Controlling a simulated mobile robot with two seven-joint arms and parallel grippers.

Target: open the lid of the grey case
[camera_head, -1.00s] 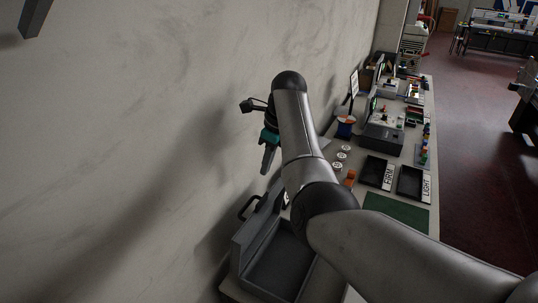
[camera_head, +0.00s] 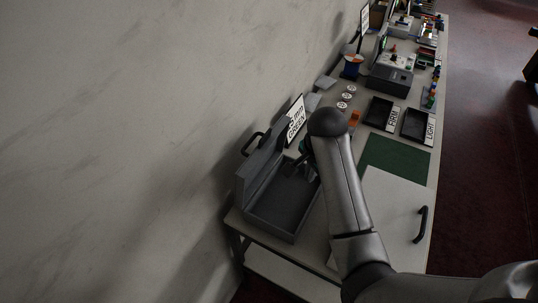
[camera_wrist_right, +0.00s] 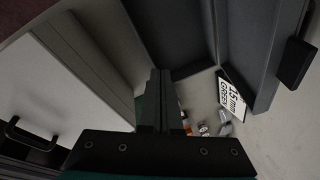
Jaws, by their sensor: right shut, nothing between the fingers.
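The grey case (camera_head: 252,213) stands at the table's left edge by the wall in the head view. Its lid (camera_head: 243,182) is raised along the wall side, with a black handle (camera_head: 250,146) on it, and the tray is exposed and looks empty. My right gripper (camera_head: 291,168) is over the far part of the tray, partly hidden by my arm. In the right wrist view the fingers (camera_wrist_right: 158,76) are shut with nothing between them, and the lid (camera_wrist_right: 262,45) shows to their right. I cannot tell whether they touch the case. My left gripper is out of view.
A sign reading 15 mm GREEN (camera_head: 296,122) stands just behind the case. To the right are a pale panel (camera_head: 390,215) with a black handle, a green mat (camera_head: 395,158) and black trays marked FIRM (camera_head: 379,112) and LIGHT (camera_head: 415,124). The wall is close on the left.

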